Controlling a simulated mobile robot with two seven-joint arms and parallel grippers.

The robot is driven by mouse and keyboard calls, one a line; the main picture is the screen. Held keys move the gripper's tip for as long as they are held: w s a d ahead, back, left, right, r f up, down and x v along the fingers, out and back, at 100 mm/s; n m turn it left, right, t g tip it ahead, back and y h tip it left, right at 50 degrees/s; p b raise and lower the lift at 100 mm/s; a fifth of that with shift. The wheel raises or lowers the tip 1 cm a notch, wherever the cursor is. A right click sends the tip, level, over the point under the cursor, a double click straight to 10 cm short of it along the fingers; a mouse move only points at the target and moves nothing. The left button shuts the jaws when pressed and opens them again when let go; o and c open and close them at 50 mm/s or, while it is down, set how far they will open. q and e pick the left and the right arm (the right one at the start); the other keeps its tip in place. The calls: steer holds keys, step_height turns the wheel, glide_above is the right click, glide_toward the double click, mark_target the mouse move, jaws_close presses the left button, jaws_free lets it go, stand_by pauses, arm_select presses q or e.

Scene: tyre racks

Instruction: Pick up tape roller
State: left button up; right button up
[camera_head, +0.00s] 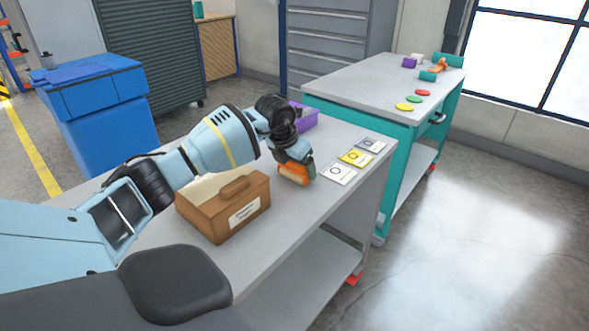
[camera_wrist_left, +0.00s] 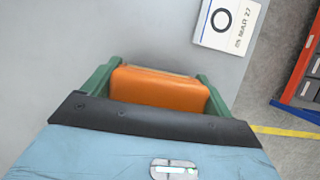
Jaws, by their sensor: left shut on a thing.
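The tape roller (camera_head: 294,175) appears as an orange, block-like thing at the front edge area of the near grey bench. Its orange side (camera_wrist_left: 158,87) also shows in the left wrist view. My left gripper (camera_head: 297,163) reaches down over it from above. In the left wrist view the two green fingers of my left gripper (camera_wrist_left: 158,82) stand on either side of the orange thing and are shut on it. I cannot tell whether it touches the bench top. Its far side and underside are hidden. My right gripper is not in view.
A brown box (camera_head: 222,207) with a handle and label stands left of the gripper. Three cards, one being a white card (camera_head: 340,174), lie to the right. A purple bin (camera_head: 305,117) is behind. A teal-framed bench (camera_head: 350,84) holds small coloured items. A blue bin (camera_head: 100,110) stands left.

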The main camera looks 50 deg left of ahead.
arm_select(q)
steer(key=shift+r, duration=0.1)
step_height(320, 180, up, 10)
steer(key=shift+f, duration=0.1)
stand_by(0.4)
